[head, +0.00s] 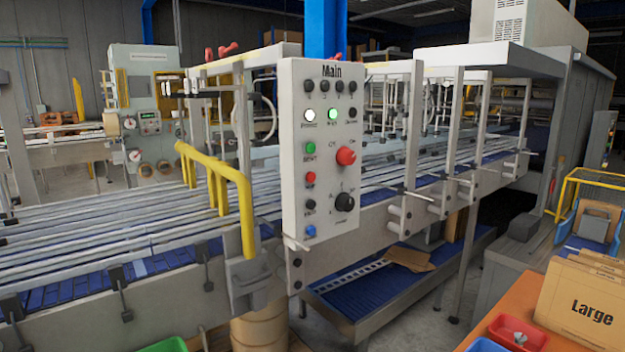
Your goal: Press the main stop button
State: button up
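The main stop button (346,156) is a large red mushroom-shaped knob on the right half of a pale upright control panel (322,225) labelled "Main". The panel stands at the front edge of the conveyor in the middle of the head view. A smaller red button (310,178) sits lower left of it, with a green button (310,148) above that one. A black rotary knob (345,202) is below the large red button. White and green lamps glow in the row above. My gripper is not in view, and nothing covers the panel's face.
A yellow rail (245,205) rises just left of the panel. The conveyor (120,235) runs across behind it. At lower right, an orange table (500,318) holds a red bin (520,332) and a box marked "Large" (590,305).

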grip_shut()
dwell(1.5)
